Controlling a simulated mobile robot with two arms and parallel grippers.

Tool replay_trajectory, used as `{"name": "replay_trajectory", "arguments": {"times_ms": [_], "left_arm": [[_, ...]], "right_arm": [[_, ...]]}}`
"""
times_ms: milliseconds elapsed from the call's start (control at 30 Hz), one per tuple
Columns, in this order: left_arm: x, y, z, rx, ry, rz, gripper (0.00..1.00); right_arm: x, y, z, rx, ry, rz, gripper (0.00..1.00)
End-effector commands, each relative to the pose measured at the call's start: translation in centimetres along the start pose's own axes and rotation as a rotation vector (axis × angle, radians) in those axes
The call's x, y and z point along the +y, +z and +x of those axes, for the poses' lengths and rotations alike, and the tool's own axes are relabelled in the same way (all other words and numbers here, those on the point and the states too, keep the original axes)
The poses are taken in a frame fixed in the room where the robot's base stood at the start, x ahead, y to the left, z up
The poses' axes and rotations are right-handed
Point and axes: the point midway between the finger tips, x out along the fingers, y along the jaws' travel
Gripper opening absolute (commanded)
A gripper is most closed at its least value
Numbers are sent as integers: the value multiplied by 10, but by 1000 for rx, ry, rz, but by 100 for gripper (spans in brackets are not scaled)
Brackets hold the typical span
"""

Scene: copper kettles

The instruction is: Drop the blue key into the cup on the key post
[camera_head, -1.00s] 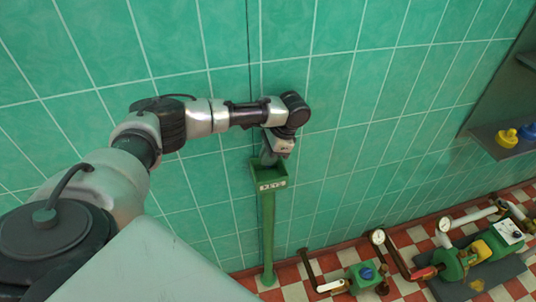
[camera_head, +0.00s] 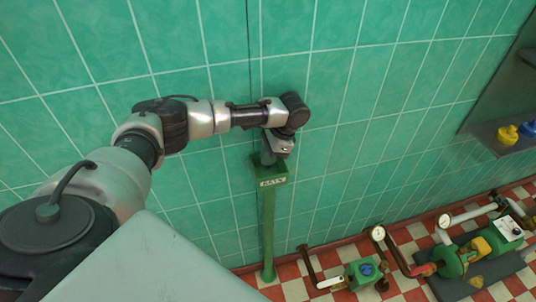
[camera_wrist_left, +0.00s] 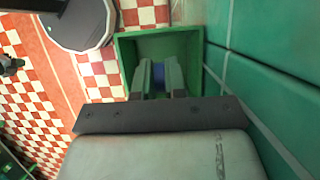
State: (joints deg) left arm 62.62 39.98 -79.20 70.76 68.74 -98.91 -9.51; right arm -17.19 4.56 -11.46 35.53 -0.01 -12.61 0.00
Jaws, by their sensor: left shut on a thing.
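My left gripper (camera_head: 268,158) points down at the cup on the key post, with its fingertips at or inside the cup's open top. In the left wrist view, the gripper (camera_wrist_left: 158,78) is shut on the blue key (camera_wrist_left: 159,71), which shows as a blue strip between the fingers. The green square cup (camera_wrist_left: 130,48) surrounds the fingertips in that view. In the head view, the cup (camera_head: 271,182) has a pale label on its front and sits on the green post (camera_head: 268,235). The key is hidden there. My right gripper is out of view.
A green tiled wall (camera_head: 340,100) stands close behind the post. On the red and white checked floor (camera_head: 297,291) to the right are pipes, gauges and a green pump (camera_head: 455,262). A dark shelf (camera_head: 490,130) with a yellow object (camera_head: 507,134) is at the far right.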

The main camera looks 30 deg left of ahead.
Motion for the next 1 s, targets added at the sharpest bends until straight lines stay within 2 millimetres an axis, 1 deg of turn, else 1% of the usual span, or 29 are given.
{"name": "replay_trajectory", "arguments": {"times_ms": [367, 400, 500, 567, 867, 967, 1000], "left_arm": [[0, -1, 1, 1, 0, 0, 0], [0, -1, 1, 0, 0, 0, 18], [0, -1, 1, 0, 0, 0, 33], [0, -1, 1, 0, 0, 1, 42], [0, -1, 0, 1, 0, 1, 42], [0, -2, -8, 4, -1, 1, 42], [0, -3, -14, 4, -1, 1, 42]], "right_arm": [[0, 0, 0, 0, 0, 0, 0], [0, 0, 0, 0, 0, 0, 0], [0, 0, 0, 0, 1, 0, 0], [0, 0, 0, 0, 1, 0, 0], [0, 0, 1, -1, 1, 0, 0], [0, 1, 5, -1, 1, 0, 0], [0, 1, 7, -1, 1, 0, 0]]}}
